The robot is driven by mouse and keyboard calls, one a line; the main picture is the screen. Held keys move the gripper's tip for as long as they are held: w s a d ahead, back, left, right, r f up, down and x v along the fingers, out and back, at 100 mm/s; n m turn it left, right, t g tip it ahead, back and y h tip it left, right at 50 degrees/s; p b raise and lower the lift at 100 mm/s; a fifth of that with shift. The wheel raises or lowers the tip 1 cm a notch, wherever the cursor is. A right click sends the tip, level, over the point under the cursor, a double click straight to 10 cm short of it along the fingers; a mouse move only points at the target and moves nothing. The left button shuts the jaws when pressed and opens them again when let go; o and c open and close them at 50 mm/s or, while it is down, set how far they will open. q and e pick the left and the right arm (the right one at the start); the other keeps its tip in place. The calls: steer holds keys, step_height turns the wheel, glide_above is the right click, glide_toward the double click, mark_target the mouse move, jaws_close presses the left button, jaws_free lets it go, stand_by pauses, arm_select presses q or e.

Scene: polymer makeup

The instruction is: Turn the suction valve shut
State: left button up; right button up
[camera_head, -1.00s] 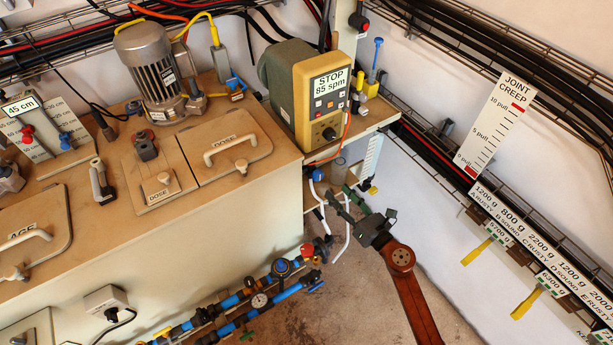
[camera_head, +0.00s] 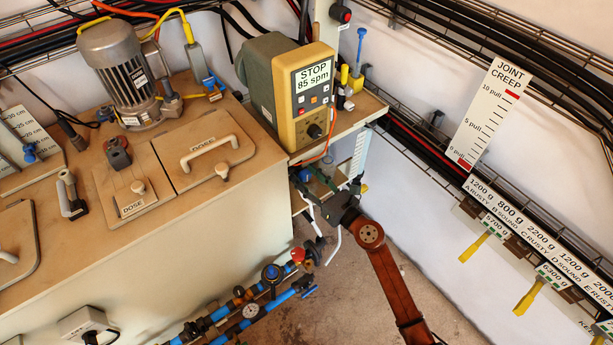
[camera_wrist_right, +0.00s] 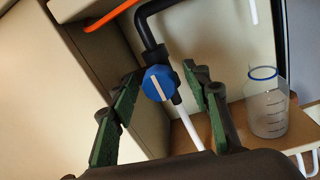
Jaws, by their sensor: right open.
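The suction valve appears to be the blue knob (camera_wrist_right: 158,83) with a white line across it, on a black elbowed pipe (camera_wrist_right: 150,32) with a white tube below. The line is tilted, running from upper left to lower right. In the head view the small blue knob (camera_head: 304,174) shows under the pump shelf, partly crowded by my gripper. My right gripper (camera_head: 320,190) is open, its green-padded fingers on either side of the knob in the wrist view. No contact shows, and the depth gap is hard to judge. My left gripper is out of view.
A clear graduated cup (camera_wrist_right: 267,105) with a blue rim stands right of the fingers. The pump box (camera_head: 310,95) reading "STOP 85 spm" sits above. The cream tank wall (camera_head: 230,235) is on the left, and blue pipes (camera_head: 255,312) run low. The floor at right is clear.

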steer(key=shift+c, duration=0.2)
steer(key=c, duration=1.1)
